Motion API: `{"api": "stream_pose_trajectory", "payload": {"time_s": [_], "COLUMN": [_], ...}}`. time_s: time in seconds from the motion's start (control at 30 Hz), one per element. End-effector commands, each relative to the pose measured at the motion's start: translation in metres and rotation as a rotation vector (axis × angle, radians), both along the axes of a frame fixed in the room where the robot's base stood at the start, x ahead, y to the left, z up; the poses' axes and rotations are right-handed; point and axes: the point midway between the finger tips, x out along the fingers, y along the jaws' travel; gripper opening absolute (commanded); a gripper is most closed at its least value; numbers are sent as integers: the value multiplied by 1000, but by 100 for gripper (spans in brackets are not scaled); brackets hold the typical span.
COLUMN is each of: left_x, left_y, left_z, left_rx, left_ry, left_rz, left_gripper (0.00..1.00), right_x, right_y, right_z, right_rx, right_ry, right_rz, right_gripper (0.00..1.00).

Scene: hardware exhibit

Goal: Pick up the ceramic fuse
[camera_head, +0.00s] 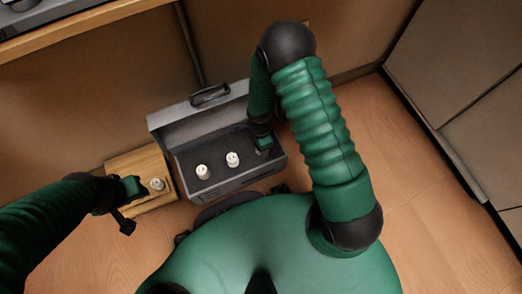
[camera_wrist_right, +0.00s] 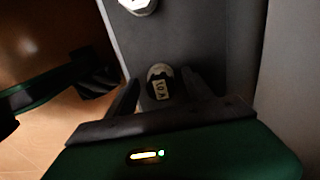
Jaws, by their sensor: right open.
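White ceramic fuses stand in an open grey toolbox; one (camera_head: 202,172) is at its left and another (camera_head: 232,159) near its middle. My right gripper (camera_head: 262,155) reaches down into the toolbox's right end. In the right wrist view its open fingers (camera_wrist_right: 158,92) stand either side of a fuse marked "10A" (camera_wrist_right: 158,72); I cannot tell whether they touch it. That fuse is hidden behind my gripper in the head view. My left gripper (camera_head: 146,186) is beside a fuse (camera_head: 158,184) on a wooden block; its fingers are not clear.
The grey toolbox (camera_head: 187,117) stands on the wood floor with its lid raised at the back. The wooden block (camera_head: 150,204) is left of it. A brown wall is behind, a shelf (camera_head: 80,32) at the upper left, and pale cabinets (camera_head: 455,75) at the right.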

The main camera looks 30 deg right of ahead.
Motion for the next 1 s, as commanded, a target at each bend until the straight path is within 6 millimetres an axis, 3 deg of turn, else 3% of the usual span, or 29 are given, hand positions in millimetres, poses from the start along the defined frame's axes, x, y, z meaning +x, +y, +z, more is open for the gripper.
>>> {"api": "stream_pose_trajectory", "payload": {"time_s": [0.03, 0.27, 0.73, 1.0], "left_x": [0, 0, 0, 0], "left_y": [0, 0, 0, 0], "left_z": [-6, -3, -4, -2], "left_rx": [0, 0, 0, 0], "left_ry": [0, -1, -1, -1], "left_rz": [0, 0, 0, 0], "left_gripper": [36, 36, 36, 36], "right_x": [0, 0, 0, 0], "right_y": [0, 0, 0, 0], "right_z": [-7, -5, -5, -4], "right_rx": [0, 0, 0, 0], "right_ry": [-1, -1, -1, -1], "right_rz": [0, 0, 0, 0], "right_gripper": [61, 61, 0, 0]}}
